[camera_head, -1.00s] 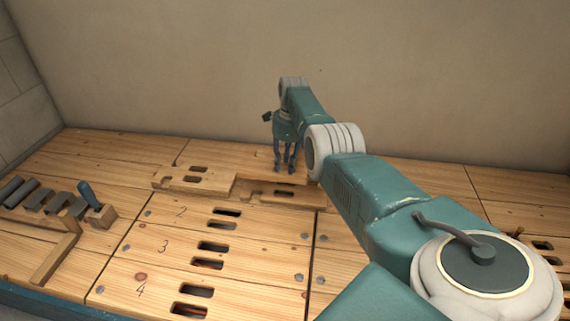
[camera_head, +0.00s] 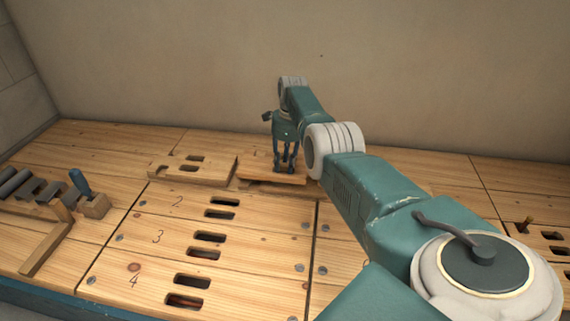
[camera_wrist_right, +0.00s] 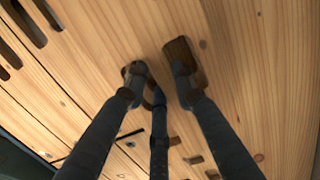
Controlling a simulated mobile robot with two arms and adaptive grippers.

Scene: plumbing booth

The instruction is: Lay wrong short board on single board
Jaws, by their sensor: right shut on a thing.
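My right gripper (camera_head: 286,166) points down at the back of the bench, shut on a short light-wood board (camera_head: 262,174). The board looks slightly raised, with a dark gap under its front edge. In the right wrist view, my right gripper (camera_wrist_right: 162,84) has its fingertips in dark slots of a wood surface. Another short board (camera_head: 217,174) with two slots lies just left of the held one, close to it. I cannot tell for certain which is the single board. My left gripper is not in view.
Fixed planks numbered 2, 3 and 4, with paired slots (camera_head: 210,237), lie in front. A wooden tool holder (camera_head: 45,245) with a blue-handled tool (camera_head: 80,182) stands at left. A plain wall (camera_head: 200,70) rises behind the bench. My right arm hides part of the bench.

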